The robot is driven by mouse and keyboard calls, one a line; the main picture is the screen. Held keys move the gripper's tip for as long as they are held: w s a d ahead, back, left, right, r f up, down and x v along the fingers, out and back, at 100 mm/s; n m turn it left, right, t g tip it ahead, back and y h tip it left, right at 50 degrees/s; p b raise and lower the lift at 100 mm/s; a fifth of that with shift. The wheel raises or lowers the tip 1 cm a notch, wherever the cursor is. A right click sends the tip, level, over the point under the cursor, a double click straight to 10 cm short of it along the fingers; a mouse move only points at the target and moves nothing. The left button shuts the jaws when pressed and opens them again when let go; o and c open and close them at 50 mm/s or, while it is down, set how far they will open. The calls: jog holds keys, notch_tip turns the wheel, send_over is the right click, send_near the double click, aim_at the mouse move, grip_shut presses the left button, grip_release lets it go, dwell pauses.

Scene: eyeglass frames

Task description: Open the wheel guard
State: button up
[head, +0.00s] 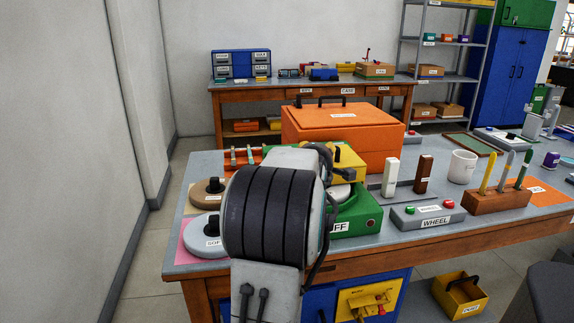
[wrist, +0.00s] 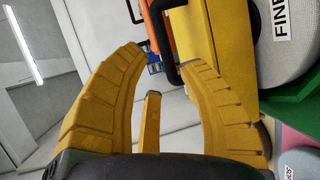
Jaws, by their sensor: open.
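In the wrist view my gripper (wrist: 162,60) is open, with two curved yellow fingers. A yellow guard (wrist: 213,40) stands beyond the right finger. Its black handle (wrist: 160,35) shows at and between the fingertips; I cannot tell whether they touch it. A grey wheel labelled FINE (wrist: 288,40) sits beside the guard. In the head view the yellow guard (head: 349,164) is above the green BUFF machine (head: 368,216), partly behind my arm. The guard looks closed, but its far side is hidden. My gripper is mostly hidden behind my arm in the head view.
An orange case (head: 335,135) stands just behind the machine. A WHEEL button box (head: 427,213), a white block (head: 391,177) and a wooden tool rack (head: 498,200) stand to the right.

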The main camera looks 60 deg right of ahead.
jog(key=shift+s+x, duration=0.15)
jog(key=shift+x, duration=1.7)
jog(key=shift+s+x, duration=0.1)
jog(key=shift+x, duration=1.75)
jog(key=shift+o, duration=0.3)
grip_shut()
